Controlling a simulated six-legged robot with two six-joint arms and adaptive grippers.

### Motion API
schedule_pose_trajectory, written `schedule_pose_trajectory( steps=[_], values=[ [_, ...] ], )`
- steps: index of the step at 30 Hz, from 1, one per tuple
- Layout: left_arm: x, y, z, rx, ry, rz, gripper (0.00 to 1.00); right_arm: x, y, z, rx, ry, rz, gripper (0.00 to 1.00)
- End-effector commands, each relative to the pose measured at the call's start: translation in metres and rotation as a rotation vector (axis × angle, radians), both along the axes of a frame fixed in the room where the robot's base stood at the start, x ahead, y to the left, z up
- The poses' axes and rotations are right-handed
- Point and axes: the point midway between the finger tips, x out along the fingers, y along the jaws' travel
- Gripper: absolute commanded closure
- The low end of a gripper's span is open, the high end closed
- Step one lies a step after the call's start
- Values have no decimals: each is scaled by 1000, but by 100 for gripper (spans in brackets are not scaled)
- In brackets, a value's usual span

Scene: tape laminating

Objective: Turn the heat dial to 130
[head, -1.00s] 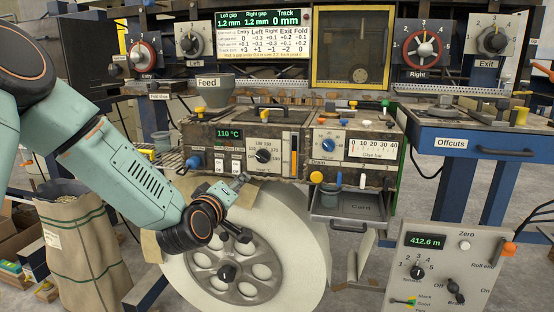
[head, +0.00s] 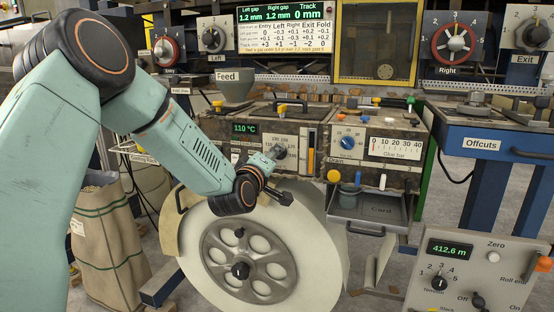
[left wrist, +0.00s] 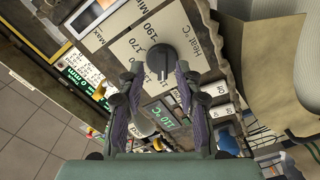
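The heat dial (left wrist: 160,62) is a dark round knob on a pale scale plate marked "Heat °C", with 170 and 190 readable in the left wrist view. My left gripper (left wrist: 156,72) is open, with one finger on each side of the knob and a small gap showing on both sides. In the head view my left gripper (head: 274,155) is in front of the dial and hides most of it. The green display (head: 244,128) reads 110 °C. The dial's exact setting cannot be told. My right gripper is not in view.
A blue knob (head: 347,143) and the glue bar gauge (head: 395,148) sit right of the heat panel. Small levers line the machine top. A large pale roll (head: 330,235) stands below, and an open drawer (head: 370,211) juts out at its right.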

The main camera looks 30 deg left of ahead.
Motion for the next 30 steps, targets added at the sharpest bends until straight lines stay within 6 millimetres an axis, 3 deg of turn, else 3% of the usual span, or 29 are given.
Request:
schedule_pose_trajectory(
  steps=[6,14,27,30],
  values=[
    [15,1,0,0,0,-1,65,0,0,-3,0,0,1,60],
    [17,0,0,0,1,-2,65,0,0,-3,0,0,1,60],
    [17,0,0,0,1,-2,100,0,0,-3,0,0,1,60],
    [17,0,0,0,2,-3,100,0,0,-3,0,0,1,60]
  ],
)
